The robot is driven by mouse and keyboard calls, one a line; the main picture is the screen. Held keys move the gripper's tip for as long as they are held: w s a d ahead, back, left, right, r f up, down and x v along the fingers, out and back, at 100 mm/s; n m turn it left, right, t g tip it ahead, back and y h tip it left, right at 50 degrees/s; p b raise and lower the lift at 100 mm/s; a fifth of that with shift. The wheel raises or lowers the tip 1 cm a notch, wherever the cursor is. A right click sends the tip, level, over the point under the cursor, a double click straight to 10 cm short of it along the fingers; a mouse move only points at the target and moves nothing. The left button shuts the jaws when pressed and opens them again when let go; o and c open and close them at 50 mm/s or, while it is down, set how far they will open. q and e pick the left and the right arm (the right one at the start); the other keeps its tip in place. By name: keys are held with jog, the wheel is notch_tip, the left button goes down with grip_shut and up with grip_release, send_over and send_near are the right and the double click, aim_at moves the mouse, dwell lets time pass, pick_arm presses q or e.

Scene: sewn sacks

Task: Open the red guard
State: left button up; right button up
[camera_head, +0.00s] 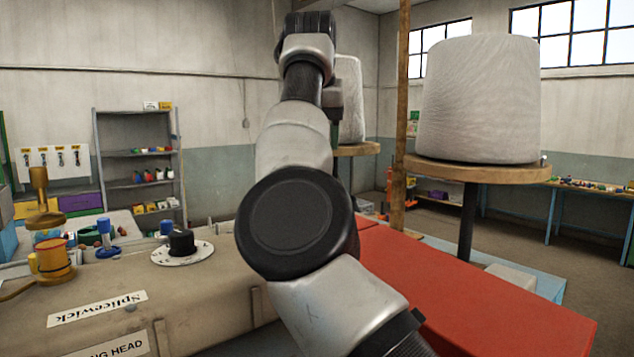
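The red guard (470,290) is a broad, flat red panel at the lower right, beside the beige machine body (190,290) marked "Splicewick". My arm, which I take to be the right one, rises from the bottom edge across the middle and hides the guard's left part. Its wrist is high at top centre, well above the guard in the picture. A dark part beside the wrist may belong to my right gripper, but its fingers are hidden and I cannot tell their state. My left gripper is not in view.
A large white thread cone (480,100) stands on a round wooden disc (477,172) at right, with a wooden post (400,110) beside it. A black knob (182,242) and a yellow cup-shaped part (52,260) stand on the machine. Shelves (138,155) stand behind.

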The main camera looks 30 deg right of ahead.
jog(key=f, duration=0.4)
jog(key=shift+s+a+f+p, duration=0.1)
jog(key=shift+s+f+p, duration=0.05)
jog(key=shift+s+p, duration=0.2)
jog(key=f, duration=0.1)
jog(key=w+d+f, duration=0.1)
jog(key=w+f, duration=0.1)
jog(key=shift+d+p, duration=0.3)
jog(key=shift+p, duration=0.05)
jog(key=shift+x, duration=0.95)
jog(key=shift+a, duration=0.15)
jog(key=shift+s, duration=0.15)
jog(key=shift+c, duration=2.2)
jog(key=c, duration=0.5)
grip_shut()
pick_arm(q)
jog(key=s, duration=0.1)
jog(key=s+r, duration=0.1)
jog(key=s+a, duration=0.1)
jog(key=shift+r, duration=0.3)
